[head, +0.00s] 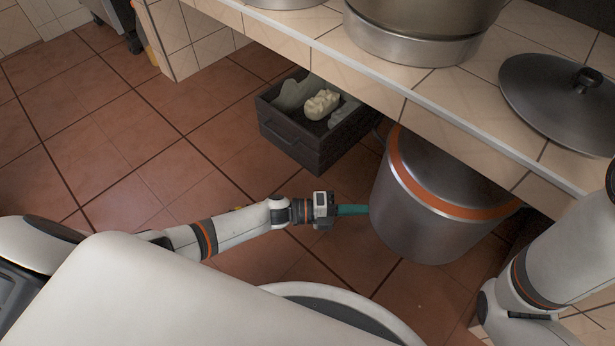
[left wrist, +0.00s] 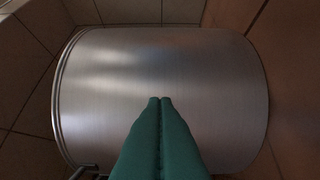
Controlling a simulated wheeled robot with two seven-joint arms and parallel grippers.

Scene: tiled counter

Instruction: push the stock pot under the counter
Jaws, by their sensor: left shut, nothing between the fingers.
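The stock pot (head: 415,216) is a large steel pot with an orange band near its top. It stands upright on the floor at the counter's front edge, and the counter (head: 330,72) hides part of its top and far side. My left gripper (head: 364,209) is low beside the pot's left side, its teal fingers shut with nothing between them. The fingertips are at or very near the pot wall; I cannot tell whether they touch. In the left wrist view the closed fingers (left wrist: 160,100) point at the pot's steel wall (left wrist: 205,70). My right gripper is not in view.
A dark crate (head: 290,147) with pale items stands on the floor left of the pot, partly under the counter. A lid (head: 545,105) and a big pot (head: 415,45) sit on the counter. The tiled floor (head: 120,140) at left is clear.

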